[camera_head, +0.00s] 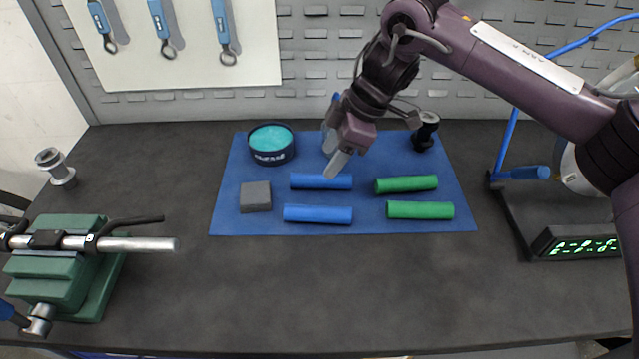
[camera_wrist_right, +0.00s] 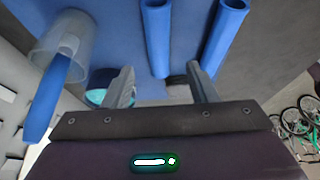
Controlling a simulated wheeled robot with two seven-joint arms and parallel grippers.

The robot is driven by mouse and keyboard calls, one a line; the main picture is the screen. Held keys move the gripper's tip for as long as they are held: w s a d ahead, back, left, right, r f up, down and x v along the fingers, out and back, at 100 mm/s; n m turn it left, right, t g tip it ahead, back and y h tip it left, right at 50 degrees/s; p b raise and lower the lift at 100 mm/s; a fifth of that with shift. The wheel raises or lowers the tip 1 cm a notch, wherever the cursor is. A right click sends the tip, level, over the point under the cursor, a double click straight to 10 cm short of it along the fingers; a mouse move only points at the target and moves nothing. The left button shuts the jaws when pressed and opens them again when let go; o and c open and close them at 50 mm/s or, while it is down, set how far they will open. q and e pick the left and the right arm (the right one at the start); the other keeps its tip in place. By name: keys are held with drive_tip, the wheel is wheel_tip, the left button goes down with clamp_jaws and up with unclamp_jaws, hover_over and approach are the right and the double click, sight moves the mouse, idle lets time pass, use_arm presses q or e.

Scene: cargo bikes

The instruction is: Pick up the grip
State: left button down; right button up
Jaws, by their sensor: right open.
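Two blue grips lie on the blue mat (camera_head: 465,222), the back one (camera_head: 308,181) and the front one (camera_head: 318,214). Two green grips, a back one (camera_head: 407,185) and a front one (camera_head: 420,210), lie to their right. My right gripper (camera_head: 338,164) is over the back blue grip and hides a little of its right part. In the right wrist view its fingers (camera_wrist_right: 161,86) are spread and empty. The back blue grip (camera_wrist_right: 157,38) lines up between them, its end just beyond the fingertips; the front one (camera_wrist_right: 226,38) is to the right. My left gripper is not in view.
A tin (camera_head: 271,145) and a grey block (camera_head: 256,196) are on the mat's left. A clear cup with a blue tool (camera_wrist_right: 66,45) stands close behind my right gripper. A green clamp holding a metal bar (camera_head: 140,244) is at left, a lit display (camera_head: 580,246) at right. The front tabletop is clear.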

sight(321, 181)
drive_tip(key=shift+w+d+r, duration=0.25)
drive_tip(key=shift+d+r, duration=0.05)
drive_tip(key=shift+d, duration=0.35)
drive_tip(key=shift+d+f, duration=0.1)
drive_tip(key=shift+d, duration=0.05)
drive_tip(key=x, duration=0.3)
drive_tip(key=p+x, duration=0.1)
drive_tip(key=x, duration=0.3)
drive_tip(key=shift+s+a, duration=0.2)
drive_tip(key=shift+a, duration=0.15)
drive_tip(key=shift+c, duration=0.8)
drive_tip(key=c, duration=0.5)
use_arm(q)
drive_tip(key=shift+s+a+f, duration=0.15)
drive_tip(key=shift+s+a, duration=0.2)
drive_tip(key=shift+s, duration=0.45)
use_arm(e)
clamp_jaws()
